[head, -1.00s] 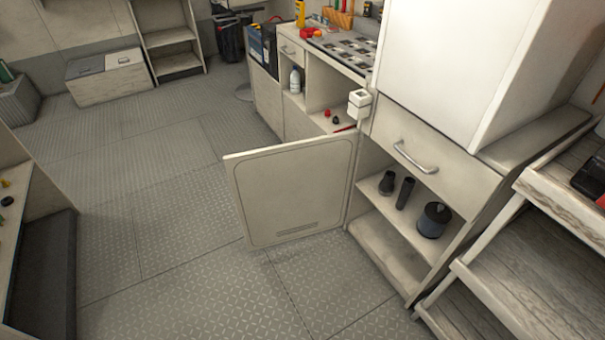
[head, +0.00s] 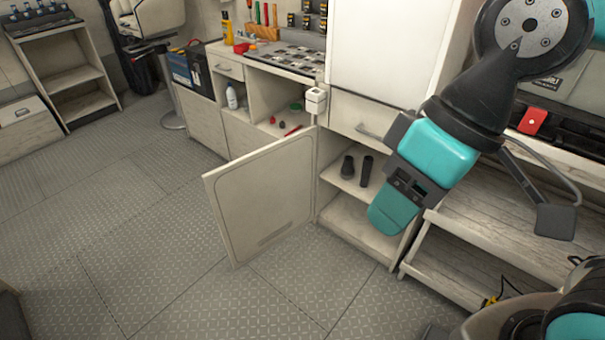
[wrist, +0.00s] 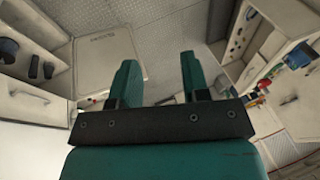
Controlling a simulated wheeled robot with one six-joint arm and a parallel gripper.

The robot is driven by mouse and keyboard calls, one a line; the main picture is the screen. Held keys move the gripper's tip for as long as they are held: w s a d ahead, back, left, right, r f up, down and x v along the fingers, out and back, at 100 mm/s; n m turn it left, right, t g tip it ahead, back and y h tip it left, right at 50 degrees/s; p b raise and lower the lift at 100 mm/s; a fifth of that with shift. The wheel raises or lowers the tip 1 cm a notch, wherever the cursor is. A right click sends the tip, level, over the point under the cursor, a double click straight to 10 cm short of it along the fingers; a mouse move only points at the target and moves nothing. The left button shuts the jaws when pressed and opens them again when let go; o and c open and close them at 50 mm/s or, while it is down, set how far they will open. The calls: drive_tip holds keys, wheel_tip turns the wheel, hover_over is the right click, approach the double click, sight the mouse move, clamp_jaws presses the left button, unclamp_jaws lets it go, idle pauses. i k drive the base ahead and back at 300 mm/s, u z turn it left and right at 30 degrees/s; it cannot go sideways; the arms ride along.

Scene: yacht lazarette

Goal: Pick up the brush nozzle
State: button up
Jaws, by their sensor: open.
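A short dark nozzle with a wider base, likely the brush nozzle (head: 347,167), stands on the upper shelf of the open cabinet. A taller black tube (head: 366,171) stands just right of it. In the wrist view the likely nozzle (wrist: 48,70) and the tube (wrist: 33,66) show small at the left, with a blue-and-black canister (wrist: 8,48) beside them. My gripper (head: 393,212) hangs in front of the cabinet's right part in the head view and hides the canister there. In the wrist view my gripper (wrist: 158,66) is open and empty, apart from the nozzle.
The cabinet door (head: 262,198) stands swung open left of the shelf. A drawer with a handle (head: 368,130) is above the opening. A wooden stepped shelf (head: 490,225) stands at the right. The patterned floor (head: 130,230) on the left is clear.

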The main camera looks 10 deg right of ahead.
sight(347, 171)
drive_tip(key=u, duration=0.05)
drive_tip(key=i, duration=1)
